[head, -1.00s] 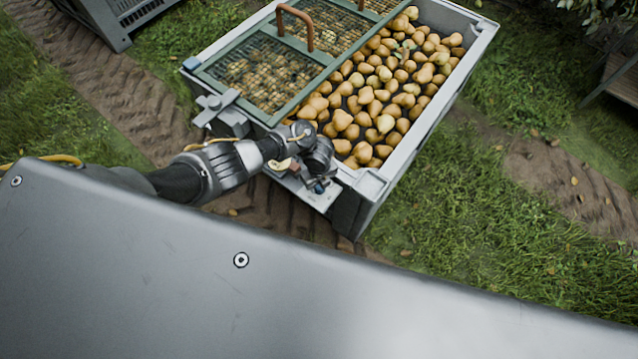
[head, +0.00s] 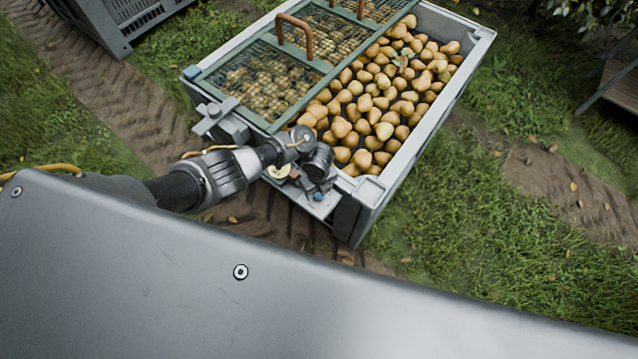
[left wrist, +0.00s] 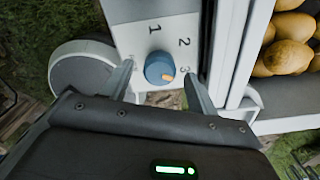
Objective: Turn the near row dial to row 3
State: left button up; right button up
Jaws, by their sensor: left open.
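The near row dial (left wrist: 159,68) is a round blue knob with an orange mark, on a pale panel (left wrist: 130,12) printed 1, 2 and 3. Its orange mark points to the lower right in the left wrist view, a little below the numeral 3. My left gripper (left wrist: 160,90) is open, one finger on each side of the dial, with gaps between fingers and knob. In the head view my left gripper (head: 314,186) is over the panel at the bin's near end, partly hiding it, and a bit of the blue dial (head: 318,197) shows. My right gripper is not in view.
A grey bin (head: 425,135) full of pears (head: 365,125) stands behind the panel, partly covered by a green mesh lid (head: 205,78) with brown handles. A round grey part (left wrist: 82,72) sits left of the dial. Another grey crate (head: 120,35) stands at the back left.

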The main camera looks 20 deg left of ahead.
pick_arm(q)
notch_tip(320, 180, up, 10)
jog(key=p, duration=0.3)
jog(key=shift+f, duration=0.1)
dwell(0.3)
